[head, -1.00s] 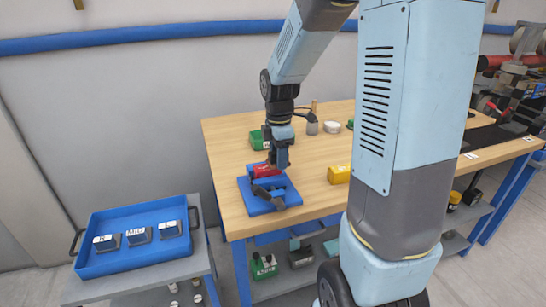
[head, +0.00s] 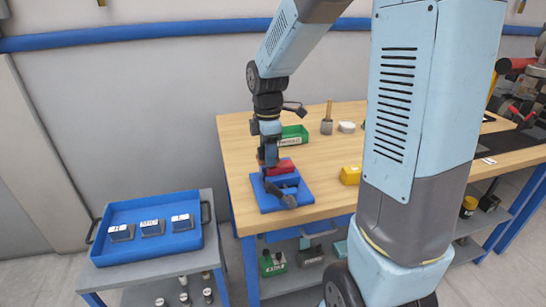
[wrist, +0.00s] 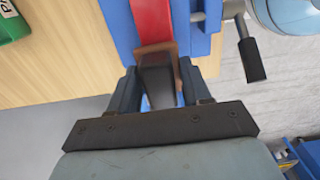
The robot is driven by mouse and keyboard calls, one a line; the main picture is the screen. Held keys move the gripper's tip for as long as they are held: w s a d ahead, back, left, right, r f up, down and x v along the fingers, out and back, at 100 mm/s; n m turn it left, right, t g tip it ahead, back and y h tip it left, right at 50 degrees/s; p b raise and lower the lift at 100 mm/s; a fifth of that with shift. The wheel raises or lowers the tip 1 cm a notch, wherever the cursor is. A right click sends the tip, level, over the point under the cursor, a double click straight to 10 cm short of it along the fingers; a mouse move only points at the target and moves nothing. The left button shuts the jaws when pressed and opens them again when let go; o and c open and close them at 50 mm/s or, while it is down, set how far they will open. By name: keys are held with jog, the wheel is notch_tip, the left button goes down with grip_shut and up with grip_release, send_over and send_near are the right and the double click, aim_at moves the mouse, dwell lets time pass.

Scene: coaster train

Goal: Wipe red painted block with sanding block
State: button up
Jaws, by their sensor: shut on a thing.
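The red painted block (head: 282,168) sits in the blue clamp fixture (head: 268,204) near the table's left front corner. In the wrist view the red block (wrist: 152,20) runs up from the gripper, with the blue fixture (wrist: 202,46) beside it. My gripper (wrist: 157,88) is shut on the sanding block (wrist: 157,75), a dark block with a brown edge. The sanding block is at the near end of the red block in this view; whether they touch is unclear. In the head view my gripper (head: 267,164) is at the red block's left end and hides the sanding block.
The fixture's dark clamp handle (head: 282,194) sticks up in front of the red block. A blue tray (head: 150,250) with several labelled blocks is on a cart at left.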

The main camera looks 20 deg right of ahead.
jog(key=shift+s+r, duration=0.1)
jog(key=shift+r, duration=0.5)
jog(key=shift+d+r, duration=0.1)
jog(key=shift+r, duration=2.45)
